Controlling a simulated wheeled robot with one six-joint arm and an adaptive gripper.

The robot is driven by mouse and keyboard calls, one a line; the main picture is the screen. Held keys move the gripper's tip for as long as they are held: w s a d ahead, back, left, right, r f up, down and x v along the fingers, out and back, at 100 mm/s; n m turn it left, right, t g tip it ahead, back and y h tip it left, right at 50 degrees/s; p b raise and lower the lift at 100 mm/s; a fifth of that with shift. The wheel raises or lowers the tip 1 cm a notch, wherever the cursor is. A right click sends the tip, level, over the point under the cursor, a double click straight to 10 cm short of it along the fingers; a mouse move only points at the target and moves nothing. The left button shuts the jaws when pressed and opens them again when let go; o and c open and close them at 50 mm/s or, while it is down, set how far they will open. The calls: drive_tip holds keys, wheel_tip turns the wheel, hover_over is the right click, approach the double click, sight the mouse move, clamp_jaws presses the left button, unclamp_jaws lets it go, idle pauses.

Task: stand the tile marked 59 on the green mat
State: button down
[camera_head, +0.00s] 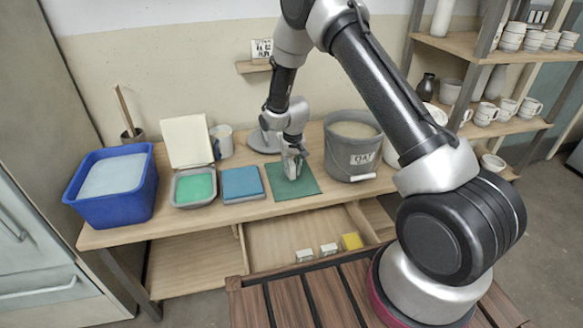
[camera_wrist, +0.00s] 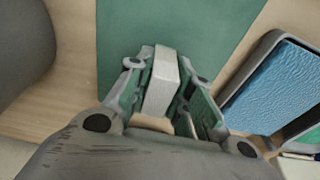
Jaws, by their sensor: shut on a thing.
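My gripper (camera_head: 292,172) is low over the green mat (camera_head: 308,187) on the bench. In the wrist view my gripper (camera_wrist: 160,92) is shut on a white tile (camera_wrist: 164,66), with one finger on each side. The tile is held edge-on over the green mat (camera_wrist: 215,25). Its marking does not show, so I cannot read a number on it. I cannot tell whether its lower edge touches the mat. In the head view the tile is mostly hidden by the fingers.
A grey bucket (camera_head: 351,158) stands close right of the mat, and a blue tray (camera_head: 241,184) lies close left. Further left are a tray of green glaze (camera_head: 195,188) and a blue tub (camera_head: 113,205). Below, an open drawer (camera_head: 285,235) holds white blocks (camera_head: 304,256) and a yellow one (camera_head: 352,241).

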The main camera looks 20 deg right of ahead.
drive_tip(key=shift+f, duration=0.1)
drive_tip(key=c, duration=1.3)
unclamp_jaws()
drive_tip(key=shift+o, duration=0.2)
drive_tip(key=s+d+r, duration=0.2)
drive_tip(key=s+r, duration=0.1)
drive_tip(key=r, duration=0.9)
drive_tip(key=s+d+r, duration=0.2)
drive_tip(key=r, duration=0.9)
drive_tip(key=s+d+r+t, duration=0.2)
drive_tip(key=s+d+r, duration=0.4)
drive_tip(key=s+r, duration=0.6)
drive_tip(key=s+d+r, duration=0.2)
drive_tip(key=s, duration=0.8)
drive_tip(key=s+d+r, duration=0.3)
drive_tip(key=s, duration=0.7)
drive_tip(key=shift+s+t, duration=0.4)
